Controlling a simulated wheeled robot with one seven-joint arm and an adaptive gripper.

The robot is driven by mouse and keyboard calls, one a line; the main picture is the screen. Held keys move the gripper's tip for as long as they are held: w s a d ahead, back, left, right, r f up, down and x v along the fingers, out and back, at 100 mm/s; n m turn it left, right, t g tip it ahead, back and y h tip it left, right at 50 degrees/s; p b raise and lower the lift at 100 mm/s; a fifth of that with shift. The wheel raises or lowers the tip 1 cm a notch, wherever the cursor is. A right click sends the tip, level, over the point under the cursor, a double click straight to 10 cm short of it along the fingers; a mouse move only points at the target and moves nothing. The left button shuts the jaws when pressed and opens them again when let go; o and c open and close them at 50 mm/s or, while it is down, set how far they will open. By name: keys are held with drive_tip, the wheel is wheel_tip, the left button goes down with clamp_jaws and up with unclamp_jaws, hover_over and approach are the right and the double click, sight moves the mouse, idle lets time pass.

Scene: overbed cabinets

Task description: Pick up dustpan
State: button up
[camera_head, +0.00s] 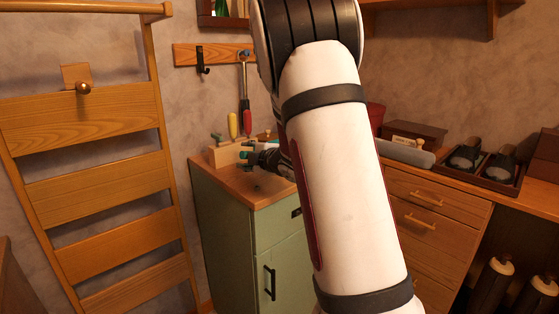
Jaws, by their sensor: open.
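I cannot make out a dustpan for certain. A grey, rounded, long object (403,152) lies on the right counter, partly hidden behind my arm; I cannot tell what it is. My white arm crosses the middle of the view and hides much of the corner. My gripper (246,162), dark with teal tips, shows small to the left of the arm. It is open, over the wooden top of the green cabinet (230,225), near a light wooden block (229,154). Whether anything lies between its fingers is too small to tell.
A wooden ladder-like rack (95,190) stands at left. Tools with yellow and red handles (246,122) hang from a wall rail (213,55). The right counter holds a dark box (414,132) and a tray (486,170) with dark items. A shelf is at upper right.

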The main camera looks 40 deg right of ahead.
clamp_jaws()
drive_tip(key=shift+r, duration=0.15)
drive_tip(key=shift+r, duration=0.25)
wheel_tip(320, 180, up, 3)
drive_tip(key=shift+r+p, duration=0.1)
drive_tip(key=shift+p, duration=0.55)
drive_tip(key=s+a, duration=0.2)
drive_tip(key=s, duration=0.5)
drive_tip(key=s+a+r+p, duration=0.1)
drive_tip(key=s, duration=0.7)
drive_tip(key=shift+s+a, duration=0.2)
drive_tip(key=shift+a, duration=0.2)
